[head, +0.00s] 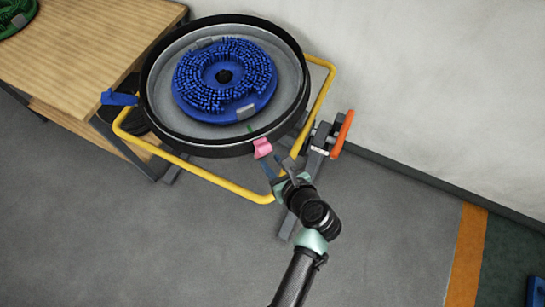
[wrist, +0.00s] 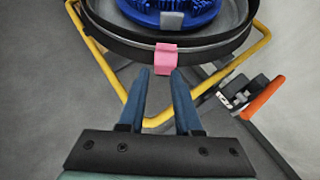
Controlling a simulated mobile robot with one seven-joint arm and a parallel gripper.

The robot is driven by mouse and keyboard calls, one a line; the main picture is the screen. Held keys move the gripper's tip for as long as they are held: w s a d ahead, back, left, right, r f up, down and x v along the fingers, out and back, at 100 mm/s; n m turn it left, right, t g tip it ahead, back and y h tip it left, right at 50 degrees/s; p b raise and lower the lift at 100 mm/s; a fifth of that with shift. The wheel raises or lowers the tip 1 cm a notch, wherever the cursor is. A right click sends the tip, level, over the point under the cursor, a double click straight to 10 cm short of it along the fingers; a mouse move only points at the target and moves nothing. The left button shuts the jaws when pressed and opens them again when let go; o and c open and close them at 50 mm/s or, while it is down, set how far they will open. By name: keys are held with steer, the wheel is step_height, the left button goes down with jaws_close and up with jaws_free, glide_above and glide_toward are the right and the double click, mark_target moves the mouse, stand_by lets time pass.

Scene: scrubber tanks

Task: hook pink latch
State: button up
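The pink latch (head: 262,147) is on the near rim of the round tank (head: 205,149). It also shows in the wrist view (wrist: 165,59), hanging at the rim of the tank (wrist: 130,44). My gripper (head: 276,169) is just below and to the right of the latch in the head view. In the wrist view my gripper (wrist: 163,78) has two blue fingers that stand apart, with nothing between them, and the latch lies just beyond their tips. I cannot tell whether a fingertip touches the latch.
A blue brush disc (head: 251,98) lies in the tank. A yellow tube frame (head: 225,185) runs around it. An orange handle (head: 342,134) stands to the right, near the wall. A wooden table (head: 85,45) is at the left, and the floor at front is clear.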

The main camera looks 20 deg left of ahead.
steer(key=shift+t+y, duration=0.3)
steer(key=shift+y, duration=0.5)
steer(key=f+b, duration=0.2)
steer(key=s+f+b, duration=0.1)
steer(key=f+b, duration=0.2)
steer(key=shift+a, duration=0.1)
jaws_close()
steer(key=t+y+b, duration=0.6)
steer(key=t+b, duration=0.1)
steer(key=b, duration=1.7)
glide_toward(262, 149)
steer(key=w+a, duration=0.3)
steer(key=w, duration=0.1)
steer(key=shift+w+a+r+p, duration=0.1)
steer(key=shift+w+a+p, duration=0.15)
steer(key=shift+a+p, duration=0.15)
